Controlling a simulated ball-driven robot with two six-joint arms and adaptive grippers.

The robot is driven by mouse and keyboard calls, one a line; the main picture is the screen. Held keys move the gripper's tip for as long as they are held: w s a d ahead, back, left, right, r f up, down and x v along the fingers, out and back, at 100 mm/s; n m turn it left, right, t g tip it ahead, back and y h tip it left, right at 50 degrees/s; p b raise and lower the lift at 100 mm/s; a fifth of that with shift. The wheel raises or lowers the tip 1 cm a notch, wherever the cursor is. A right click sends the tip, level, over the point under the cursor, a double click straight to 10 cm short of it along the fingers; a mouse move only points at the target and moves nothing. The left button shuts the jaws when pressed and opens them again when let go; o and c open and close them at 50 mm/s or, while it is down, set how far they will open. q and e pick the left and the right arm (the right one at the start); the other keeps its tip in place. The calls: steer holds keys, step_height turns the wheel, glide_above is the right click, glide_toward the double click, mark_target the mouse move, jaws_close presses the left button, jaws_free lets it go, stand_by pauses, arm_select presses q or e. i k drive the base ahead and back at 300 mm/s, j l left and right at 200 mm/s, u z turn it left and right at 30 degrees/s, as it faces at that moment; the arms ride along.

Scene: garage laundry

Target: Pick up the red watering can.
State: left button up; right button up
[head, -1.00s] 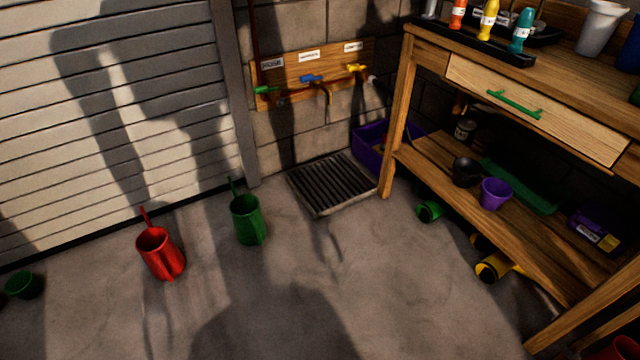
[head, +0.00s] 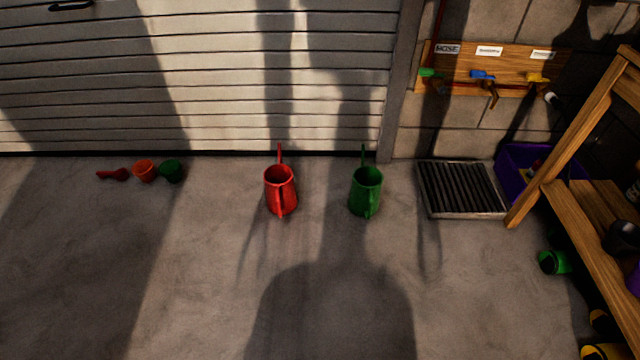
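The red watering can (head: 280,190) stands upright on the concrete floor in the middle of the head view, close to the garage door. Its thin spout points up and away toward the door, and its handle faces me. A green watering can (head: 366,192) of similar shape stands to its right, a short gap apart. Neither of my grippers is in view.
A drain grate (head: 461,189), a purple crate (head: 525,172) and a wooden workbench (head: 590,235) are at the right. A red trowel (head: 113,174), orange pot (head: 145,171) and green pot (head: 171,170) lie by the roller door (head: 220,80). The floor in front is clear.

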mark_target(278, 178)
steer(key=i+j+z, duration=0.4)
steer(key=j, duration=0.2)
steer(key=i+j+z, duration=0.15)
steer(key=j, duration=0.2)
steer(key=i+j+z, duration=0.2)
steer(key=j, duration=0.2)
steer(key=i+j+z, duration=0.2)
steer(key=j, duration=0.15)
steer(key=j+z, duration=0.2)
steer(key=j, duration=0.2)
